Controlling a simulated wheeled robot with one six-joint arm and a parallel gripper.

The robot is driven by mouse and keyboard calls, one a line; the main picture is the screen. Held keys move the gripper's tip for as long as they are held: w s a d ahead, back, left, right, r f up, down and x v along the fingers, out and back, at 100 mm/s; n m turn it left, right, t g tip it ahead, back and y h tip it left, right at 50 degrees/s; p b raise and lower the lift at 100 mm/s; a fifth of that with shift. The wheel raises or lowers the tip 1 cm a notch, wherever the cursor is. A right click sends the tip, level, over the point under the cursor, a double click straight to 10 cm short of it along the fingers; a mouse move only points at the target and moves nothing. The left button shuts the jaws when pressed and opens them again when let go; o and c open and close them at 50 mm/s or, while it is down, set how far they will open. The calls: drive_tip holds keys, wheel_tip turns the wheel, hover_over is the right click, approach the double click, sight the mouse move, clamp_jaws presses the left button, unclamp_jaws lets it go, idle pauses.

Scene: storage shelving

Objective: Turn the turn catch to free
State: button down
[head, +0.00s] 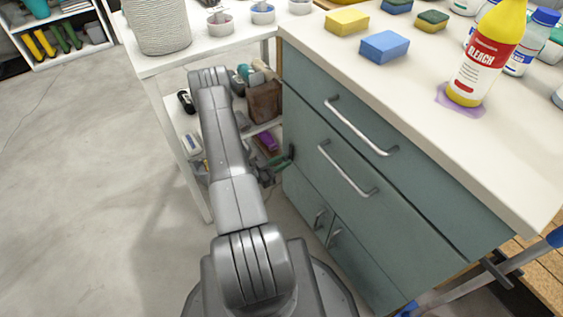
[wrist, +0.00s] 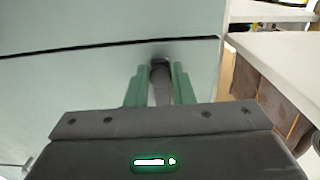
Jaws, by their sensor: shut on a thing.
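The turn catch (wrist: 160,88) is a dark grey bar with a rounded, darker end, set against the pale green cabinet face in the wrist view. My gripper (wrist: 160,72) has its two green fingers on either side of it, shut on the bar. The bar points roughly along the fingers in that view. In the head view my gripper (head: 281,161) is at the left edge of the green cabinet (head: 330,222). A small dark part of the catch (head: 291,151) shows there; the rest is hidden or too small to tell.
The cabinet has drawers with silver handles (head: 360,127) and lower doors. Its white top holds sponges (head: 384,46) and a yellow bleach bottle (head: 488,52). A white shelf unit (head: 165,68) with mixed items stands close on the left. Floor (head: 80,190) is clear farther left.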

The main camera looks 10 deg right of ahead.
drive_tip(key=c, duration=1.3)
unclamp_jaws()
drive_tip(key=p+v, duration=0.2)
drive_tip(key=v, duration=1.2)
drive_tip(key=shift+d, duration=0.15)
drive_tip(key=shift+b+x, duration=1)
drive_tip(key=shift+x, duration=5.85)
